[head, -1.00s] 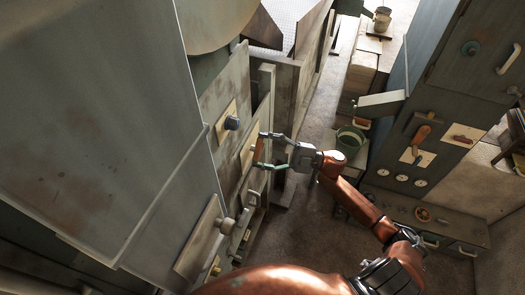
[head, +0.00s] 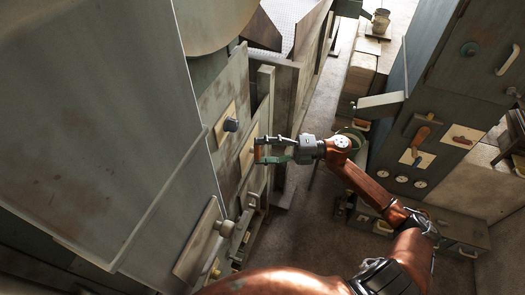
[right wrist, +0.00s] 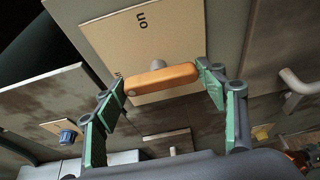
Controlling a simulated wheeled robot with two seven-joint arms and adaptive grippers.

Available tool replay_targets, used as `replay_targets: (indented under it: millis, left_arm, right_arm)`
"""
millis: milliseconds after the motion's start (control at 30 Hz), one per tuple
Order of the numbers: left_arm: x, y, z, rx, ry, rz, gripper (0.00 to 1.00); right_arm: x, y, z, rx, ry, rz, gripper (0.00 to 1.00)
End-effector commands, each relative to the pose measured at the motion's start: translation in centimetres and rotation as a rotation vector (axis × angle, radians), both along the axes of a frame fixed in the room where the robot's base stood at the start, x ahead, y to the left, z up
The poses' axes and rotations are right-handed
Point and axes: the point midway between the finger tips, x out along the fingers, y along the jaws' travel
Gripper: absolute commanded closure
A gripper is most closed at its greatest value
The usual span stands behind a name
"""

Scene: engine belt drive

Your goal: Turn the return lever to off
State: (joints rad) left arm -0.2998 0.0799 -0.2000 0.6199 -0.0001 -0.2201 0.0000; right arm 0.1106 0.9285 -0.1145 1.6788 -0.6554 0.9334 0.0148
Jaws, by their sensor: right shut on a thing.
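The return lever has an orange handle (head: 259,153) on a pale plate (head: 246,153) on the machine's side in the head view. In the right wrist view the handle (right wrist: 162,79) lies nearly crosswise in front of a grey hub on the plate (right wrist: 150,38). "On" shows upside down at the top of the plate. A second small label near the handle's left end is mostly hidden. My right gripper (head: 259,150) is shut on the handle, with its green-padded fingers at the handle's two ends in the wrist view (right wrist: 163,88). My left gripper is out of view.
A blue-grey knob (head: 231,124) sits on a plate beyond the lever. Clear floor lies between.

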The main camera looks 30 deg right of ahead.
Motion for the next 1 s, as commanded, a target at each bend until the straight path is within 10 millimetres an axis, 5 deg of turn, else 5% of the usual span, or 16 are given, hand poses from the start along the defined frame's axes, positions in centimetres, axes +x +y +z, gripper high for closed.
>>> replay_targets:
  millis: [467,500,733,1000]
  left_arm:
    - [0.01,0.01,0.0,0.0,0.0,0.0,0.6]
    - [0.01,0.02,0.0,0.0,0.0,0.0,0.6]
    - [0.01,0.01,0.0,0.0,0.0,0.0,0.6]
    - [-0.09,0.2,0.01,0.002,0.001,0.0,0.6]
  right_arm:
    - [0.07,-0.08,-0.01,-0.013,-0.01,-0.003,0.59]
    - [0.07,-0.08,-0.02,-0.013,-0.01,-0.003,0.34]
    - [0.05,-0.02,0.0,-0.011,-0.009,-0.001,0.18]
    - [0.01,-0.02,0.0,-0.01,-0.009,0.0,0.17]
